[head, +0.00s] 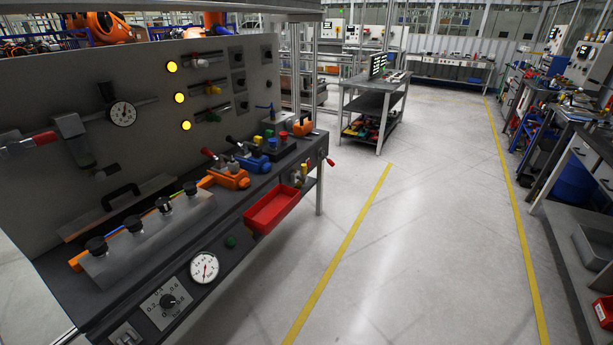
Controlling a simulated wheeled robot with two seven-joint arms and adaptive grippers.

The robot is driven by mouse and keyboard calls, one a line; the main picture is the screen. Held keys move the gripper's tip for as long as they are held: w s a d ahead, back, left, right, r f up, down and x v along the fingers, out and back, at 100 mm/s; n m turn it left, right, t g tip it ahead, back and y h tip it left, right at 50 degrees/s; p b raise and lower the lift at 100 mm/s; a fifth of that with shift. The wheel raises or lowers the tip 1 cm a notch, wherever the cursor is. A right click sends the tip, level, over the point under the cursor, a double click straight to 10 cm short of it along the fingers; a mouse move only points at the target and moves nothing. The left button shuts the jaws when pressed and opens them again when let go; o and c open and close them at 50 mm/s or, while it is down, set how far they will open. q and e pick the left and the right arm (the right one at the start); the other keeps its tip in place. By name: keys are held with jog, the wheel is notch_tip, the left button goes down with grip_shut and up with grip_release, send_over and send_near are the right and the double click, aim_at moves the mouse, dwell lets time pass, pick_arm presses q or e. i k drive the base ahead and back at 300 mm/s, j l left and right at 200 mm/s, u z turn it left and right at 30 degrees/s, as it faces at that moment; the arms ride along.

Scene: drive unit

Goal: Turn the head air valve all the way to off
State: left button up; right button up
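A work bench with an upright grey panel (105,75) stands on the left of the head view. No readable label tells which part is the head air valve. A red-handled fitting (42,138) sits at the panel's far left, cut by the picture edge. A black rotary knob (168,300) on a scaled plate is on the bench front. Levers with red and black handles (210,154) stand on the bench top. Neither of my grippers is in view.
Gauges show on the panel (123,113) and bench front (204,267). A red tray (272,208) juts from the bench's front edge. The floor (410,240) right of the bench is clear. A cart (375,103) stands farther back; more benches line the right side.

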aim_at(304, 178)
jog(key=i+l, duration=0.5)
jog(key=i+l+u, duration=0.15)
jog(key=i+l, duration=0.8)
jog(key=l, duration=0.2)
jog(key=u, duration=0.05)
